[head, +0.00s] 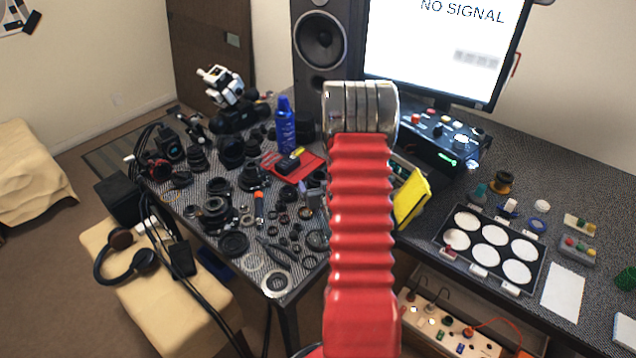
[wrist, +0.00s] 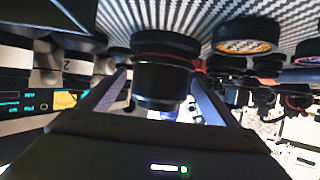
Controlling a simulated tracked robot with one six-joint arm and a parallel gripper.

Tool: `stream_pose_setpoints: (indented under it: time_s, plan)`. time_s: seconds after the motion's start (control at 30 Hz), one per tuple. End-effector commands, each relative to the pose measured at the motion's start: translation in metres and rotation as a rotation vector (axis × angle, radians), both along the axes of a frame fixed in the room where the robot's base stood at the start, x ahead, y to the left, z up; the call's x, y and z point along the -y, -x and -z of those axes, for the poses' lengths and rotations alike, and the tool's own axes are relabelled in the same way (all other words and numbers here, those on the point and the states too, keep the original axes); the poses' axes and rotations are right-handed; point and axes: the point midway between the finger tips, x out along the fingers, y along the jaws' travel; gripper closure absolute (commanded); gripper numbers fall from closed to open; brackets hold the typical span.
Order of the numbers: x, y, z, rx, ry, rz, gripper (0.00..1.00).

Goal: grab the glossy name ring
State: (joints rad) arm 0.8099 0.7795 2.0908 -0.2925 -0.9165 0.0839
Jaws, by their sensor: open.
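My gripper (wrist: 160,76) is open in the wrist view, with one dark finger on each side. A black lens barrel (wrist: 163,80) with a thin red band shows between the fingers. I cannot tell whether it stands between them or beyond the tips. I cannot tell for sure which part is the glossy name ring. A dark round part with an orange rim (wrist: 243,47) lies right of the fingers on the patterned table top. In the head view, a pale shiny ring (head: 277,283) lies at the table's front corner. My red arm hides the middle, and the gripper does not show there.
Several black lens parts crowd the left table. A yellow card (head: 412,200) and a tray of white discs (head: 440,240) are to the right.

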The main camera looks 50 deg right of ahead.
Motion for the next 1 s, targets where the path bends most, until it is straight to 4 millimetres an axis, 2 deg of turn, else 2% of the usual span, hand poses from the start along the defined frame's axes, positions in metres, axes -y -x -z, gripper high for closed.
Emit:
stream_pose_setpoints:
  time_s: [0.13, 0.73, 1.0]
  plan:
    - [0.0, 0.0001, 0.0, 0.0, 0.0, 0.0, 0.18]
    - [0.0, 0.0, -0.0001, 0.0, 0.0, 0.0, 0.6]
    - [0.0001, -0.0001, -0.001, 0.001, 0.001, 0.0, 0.6]
